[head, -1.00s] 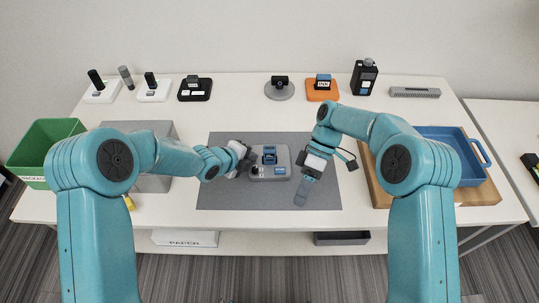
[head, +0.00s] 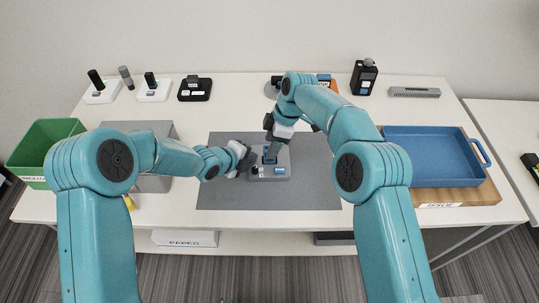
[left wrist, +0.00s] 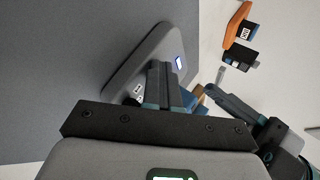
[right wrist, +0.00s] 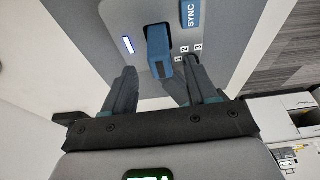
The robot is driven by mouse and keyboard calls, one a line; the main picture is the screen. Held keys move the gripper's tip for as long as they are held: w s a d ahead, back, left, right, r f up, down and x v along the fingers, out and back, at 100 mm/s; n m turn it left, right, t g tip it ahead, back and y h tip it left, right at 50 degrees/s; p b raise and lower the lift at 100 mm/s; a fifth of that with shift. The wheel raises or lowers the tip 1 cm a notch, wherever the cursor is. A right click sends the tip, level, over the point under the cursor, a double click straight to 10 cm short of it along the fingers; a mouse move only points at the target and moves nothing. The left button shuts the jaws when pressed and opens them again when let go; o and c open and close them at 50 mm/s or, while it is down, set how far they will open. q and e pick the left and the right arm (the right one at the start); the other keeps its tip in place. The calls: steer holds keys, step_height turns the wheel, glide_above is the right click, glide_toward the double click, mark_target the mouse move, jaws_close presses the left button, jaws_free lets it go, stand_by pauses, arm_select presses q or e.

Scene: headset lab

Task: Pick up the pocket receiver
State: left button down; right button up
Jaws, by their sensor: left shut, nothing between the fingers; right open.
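A blue pocket receiver (right wrist: 159,48) stands in a grey dock (right wrist: 222,32) with a blue SYNC button, number labels and a lit strip. In the head view the dock (head: 284,162) lies on the dark grey mat, and my right gripper (head: 271,148) is over its far part, mostly covering the receiver. In the right wrist view my right gripper's open fingers (right wrist: 157,78) lie on either side of the receiver, not closed on it. My left gripper (head: 248,158) is shut and empty at the dock's left edge. The left wrist view shows its fingers (left wrist: 165,85) together beside the dock (left wrist: 135,65).
A blue tray (head: 432,184) stands on a wooden board marked ISSUE at the right. Small devices line the table's back. The mat's front and right parts (head: 320,190) are clear.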

steer(key=x, duration=0.4)
steer(key=shift+s+f, duration=0.1)
steer(key=shift+f, duration=0.2)
steer(key=c, duration=1.1)
steer(key=shift+o, duration=0.2)
steer(key=shift+r, duration=0.15)
step_height(320, 180, up, 10)
steer(key=shift+f, duration=0.1)
